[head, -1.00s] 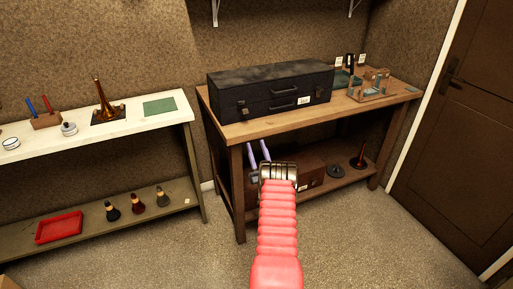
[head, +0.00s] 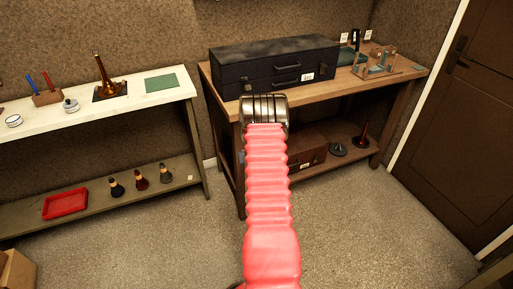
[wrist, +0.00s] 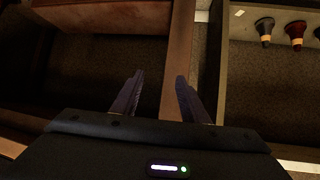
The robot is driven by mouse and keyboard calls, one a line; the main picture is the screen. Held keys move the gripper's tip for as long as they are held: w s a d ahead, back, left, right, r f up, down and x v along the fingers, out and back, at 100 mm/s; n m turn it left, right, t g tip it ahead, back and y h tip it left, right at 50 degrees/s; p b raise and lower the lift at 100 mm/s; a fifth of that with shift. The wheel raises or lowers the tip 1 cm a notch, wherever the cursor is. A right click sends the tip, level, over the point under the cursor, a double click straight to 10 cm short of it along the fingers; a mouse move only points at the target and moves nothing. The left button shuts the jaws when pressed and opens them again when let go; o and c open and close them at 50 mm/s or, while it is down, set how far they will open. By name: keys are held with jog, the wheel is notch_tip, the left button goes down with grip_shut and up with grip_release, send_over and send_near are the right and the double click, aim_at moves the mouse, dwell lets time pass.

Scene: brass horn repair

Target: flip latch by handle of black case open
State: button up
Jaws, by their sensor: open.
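The black case (head: 262,62) lies closed on the wooden workbench (head: 350,88), with two handles on its front. In the head view now, the left end of its front edge is close to my arm's wrist, which covers part of the bench edge; the latch there is hard to make out. In the wrist view, my gripper (wrist: 156,97) is open and empty, its two dark fingers apart and pointing toward the bench's leg and lower shelf. The black case is not in the wrist view. In the head view the fingers are hidden behind my wrist.
A brown case (head: 306,150) and dark stands (head: 363,140) are on the bench's lower shelf. A white-topped table (head: 130,97) stands left, with a red tray (head: 65,204) and several mouthpiece-like pieces below. A dark door (head: 445,120) is at right. The floor between is clear.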

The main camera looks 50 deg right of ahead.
jog(key=s+a+r+n+g+y, duration=0.1)
jog(key=s+a+r+g+y, duration=0.1)
jog(key=a+r, duration=0.6)
jog(key=s+a+r+n+g+y, duration=0.15)
jog(key=a+r, duration=0.25)
jog(key=a, duration=0.8)
jog(key=s+a+r+g+y, duration=0.25)
jog(key=a+r, duration=0.45)
jog(key=a, duration=0.4)
jog(key=s+a+r+n+t, duration=0.1)
jog(key=s+a+r+n, duration=0.1)
jog(key=s+a+r, duration=0.3)
jog(key=s+a+r+n+t+y, duration=0.1)
jog(key=s+a+r, duration=0.5)
jog(key=a, duration=0.7)
jog(key=s+a+r+n+t, duration=0.1)
jog(key=s+a+r+n, duration=0.2)
jog(key=s+a+r, duration=0.2)
jog(key=a+r, duration=0.3)
jog(key=a, duration=0.2)
jog(key=shift+s+t+y, duration=0.25)
jog(key=shift+t+y, duration=0.05)
jog(key=shift+y, duration=0.1)
jog(key=shift+a, duration=0.15)
jog(key=shift+c, duration=1.2)
